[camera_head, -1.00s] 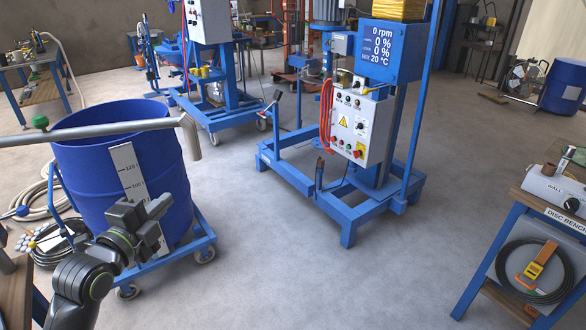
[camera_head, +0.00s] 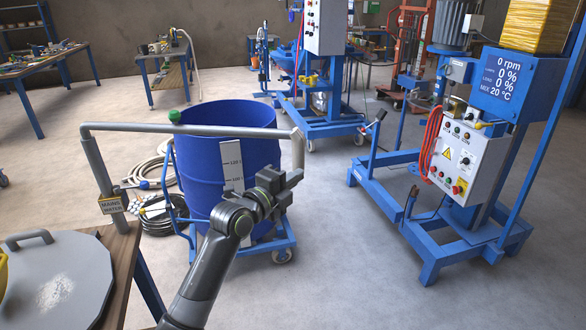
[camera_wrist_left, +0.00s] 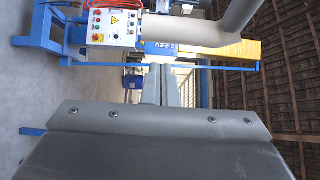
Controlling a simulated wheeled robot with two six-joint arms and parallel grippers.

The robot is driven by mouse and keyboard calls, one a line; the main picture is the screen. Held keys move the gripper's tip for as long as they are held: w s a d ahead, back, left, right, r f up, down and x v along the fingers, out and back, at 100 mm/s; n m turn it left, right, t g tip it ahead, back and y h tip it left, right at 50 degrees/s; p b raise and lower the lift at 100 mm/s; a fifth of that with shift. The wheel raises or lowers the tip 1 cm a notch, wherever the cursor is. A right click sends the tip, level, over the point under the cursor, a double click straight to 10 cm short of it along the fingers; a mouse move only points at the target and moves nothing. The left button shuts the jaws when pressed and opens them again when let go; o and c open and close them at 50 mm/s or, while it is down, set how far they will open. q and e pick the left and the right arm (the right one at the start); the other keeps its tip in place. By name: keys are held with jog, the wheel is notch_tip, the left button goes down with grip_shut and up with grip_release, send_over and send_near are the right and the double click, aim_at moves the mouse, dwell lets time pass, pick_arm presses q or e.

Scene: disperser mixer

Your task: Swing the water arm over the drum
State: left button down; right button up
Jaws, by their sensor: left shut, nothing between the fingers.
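The water arm (camera_head: 200,130) is a grey pipe on an upright post with a MAINS WATER tag. It runs to the right across the front of the blue drum (camera_head: 200,175) in the head view. Its bent-down spout (camera_head: 299,150) shows just right of the drum's rim. A green knob (camera_head: 174,117) shows above the pipe. My left gripper (camera_head: 290,183) is shut and empty, just below the spout and in front of the drum's right side; contact cannot be told. In the left wrist view a grey pipe (camera_wrist_left: 160,28) lies close ahead. My right gripper is not in view.
A wooden bench (camera_head: 123,255) with a round grey lid (camera_head: 60,285) is at the front left. The blue mixer frame (camera_head: 425,245) with its control box (camera_head: 462,160) stands at the right. The floor between drum and mixer is clear.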

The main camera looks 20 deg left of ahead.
pick_arm(q)
jog(key=shift+w+a, duration=0.3)
jog(key=shift+w, duration=0.25)
jog(key=shift+w+a, duration=0.25)
jog(key=shift+w, duration=0.25)
